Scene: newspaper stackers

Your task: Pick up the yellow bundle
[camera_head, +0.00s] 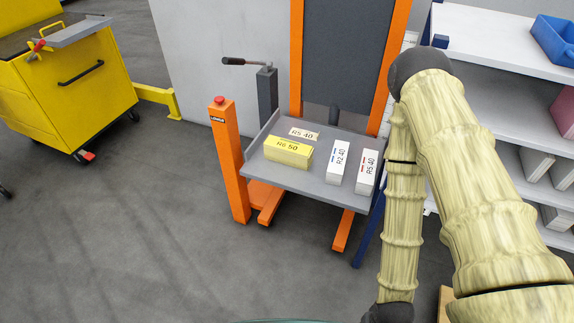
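The yellow bundle (287,151), marked R6 50, lies on the grey platform (325,192) of an orange stacker, near its left front. A cream bundle (303,134) marked R5 40 lies just behind it. Two white bundles lie to its right: one marked R2 40 (338,162) and one marked R5 40 (366,172). My arm stands at the right of the picture, bent, with its lower part hanging down right of the platform. My gripper is not in view; the arm runs out at the bottom edge. Nothing visibly touches the yellow bundle.
The orange post (228,160) and a black-handled lever (250,64) stand at the platform's left. Shelves (485,75) with a blue bin (556,42) are at the right. A yellow cart (70,90) stands at the left. The floor in front is clear.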

